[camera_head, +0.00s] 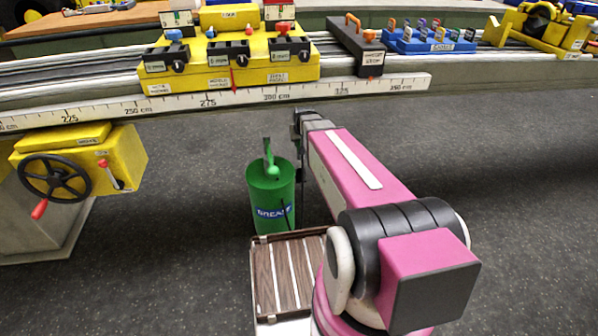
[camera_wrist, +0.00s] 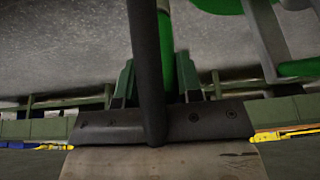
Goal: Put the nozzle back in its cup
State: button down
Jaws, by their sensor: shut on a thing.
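My gripper (camera_head: 298,122) is at the end of my pink arm in the head view, above and just right of the green grease drum (camera_head: 272,205). In the wrist view my gripper (camera_wrist: 156,78) has its two fingers closed around a slim green rod, which looks like the nozzle (camera_wrist: 167,45). A dark hose (camera_wrist: 146,60) crosses in front of it and partly hides the grip. The drum carries a green pump lever (camera_head: 268,155) on top. Green and grey parts of the pump or drum show at the wrist view's upper right. I cannot clearly make out the cup.
A long grey bench rail with a white ruler (camera_head: 210,102) runs behind the drum. It bears a yellow switch block (camera_head: 230,75), a black box and a blue tray (camera_head: 428,42). A yellow handwheel unit (camera_head: 80,160) stands left. A slatted wooden deck (camera_head: 283,275) lies before the drum.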

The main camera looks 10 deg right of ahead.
jog(key=shift+w+f, duration=0.1)
jog(key=shift+f, duration=4.85)
jog(key=shift+f, duration=0.6)
jog(key=c, duration=0.8)
grip_release()
notch_tip(320, 180, up, 12)
send_over(300, 160)
jog(key=s, duration=0.3)
jog(key=s+g, duration=0.1)
jog(key=s, duration=0.4)
jog(key=s+g, duration=0.2)
jog(key=s, duration=0.4)
jog(key=s+g, duration=0.1)
jog(key=s, duration=0.4)
jog(key=shift+s+d+f, duration=0.2)
jog(key=shift+s+f, duration=0.05)
